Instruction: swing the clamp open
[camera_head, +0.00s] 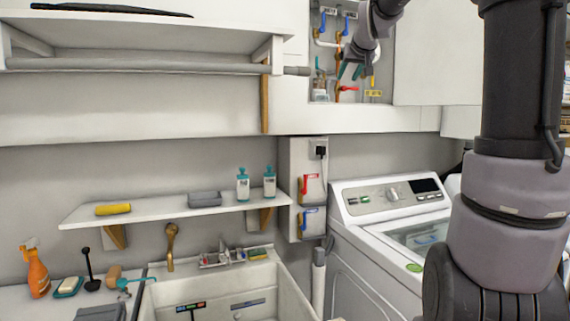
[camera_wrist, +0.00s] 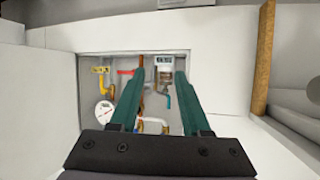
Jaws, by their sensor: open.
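My gripper (camera_head: 350,71) is raised in front of a recessed wall box (camera_head: 374,74) holding pipes and valves. In the wrist view its two green fingers (camera_wrist: 159,66) are spread apart with nothing held between them. I cannot make out which part is the clamp; the fingers hide some of the box. Contact cannot be told.
Below are a washing machine (camera_head: 385,215), a sink (camera_head: 220,292) and a shelf (camera_head: 150,212) with bottles.

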